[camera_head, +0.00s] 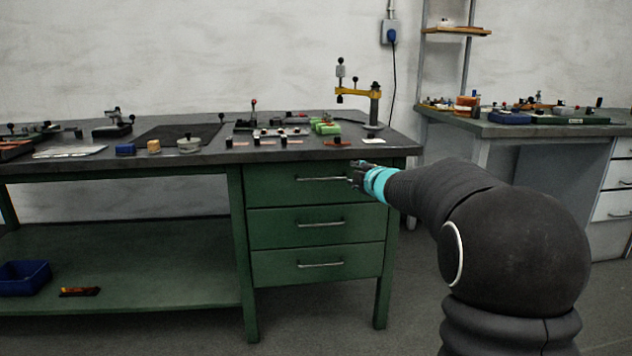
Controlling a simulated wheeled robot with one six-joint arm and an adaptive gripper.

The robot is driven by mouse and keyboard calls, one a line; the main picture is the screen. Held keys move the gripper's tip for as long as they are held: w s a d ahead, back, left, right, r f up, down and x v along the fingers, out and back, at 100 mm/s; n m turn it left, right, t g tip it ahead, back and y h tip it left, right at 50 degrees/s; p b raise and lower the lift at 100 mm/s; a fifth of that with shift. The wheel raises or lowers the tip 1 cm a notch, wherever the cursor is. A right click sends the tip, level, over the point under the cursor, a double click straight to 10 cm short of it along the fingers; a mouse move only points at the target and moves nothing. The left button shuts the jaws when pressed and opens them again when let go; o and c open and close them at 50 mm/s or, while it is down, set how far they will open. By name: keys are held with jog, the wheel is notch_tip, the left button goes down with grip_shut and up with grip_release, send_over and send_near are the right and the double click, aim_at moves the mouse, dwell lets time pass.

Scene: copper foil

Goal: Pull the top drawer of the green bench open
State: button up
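The green bench (240,200) stands at the left and middle, with a stack of three drawers under its right end. The top drawer (275,187) is flush with the bench front and looks shut. Its horizontal metal handle (318,179) shows in its middle. My gripper (355,176) is at the right end of this handle, in front of the drawer face. My wrist with its teal band partly covers the drawer's right side. The fingers are small and dark here, so I cannot tell whether they are open or touch the handle.
The middle drawer (275,229) and bottom drawer (275,268) are shut below. A yellow-armed stand (373,108) and small tools crowd the bench top. A blue bin (24,278) sits on the lower shelf. The floor in front of the drawers is clear.

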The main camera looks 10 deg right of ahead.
aim_at(321, 179)
jog(key=w+a+f+n+y, duration=0.1)
jog(key=w+a+f, duration=0.1)
jog(key=w, duration=0.3)
jog(key=w+a+f+n+y+p, duration=0.1)
jog(key=w+a+f+n, duration=0.1)
jog(key=w, duration=0.4)
jog(key=w+a+f+n+g+y+p, duration=0.1)
jog(key=w+a+f, duration=0.2)
jog(key=w, duration=0.2)
jog(key=shift+w+f, duration=0.15)
jog(key=shift+w, duration=0.25)
jog(key=shift+d, duration=0.1)
grip_shut()
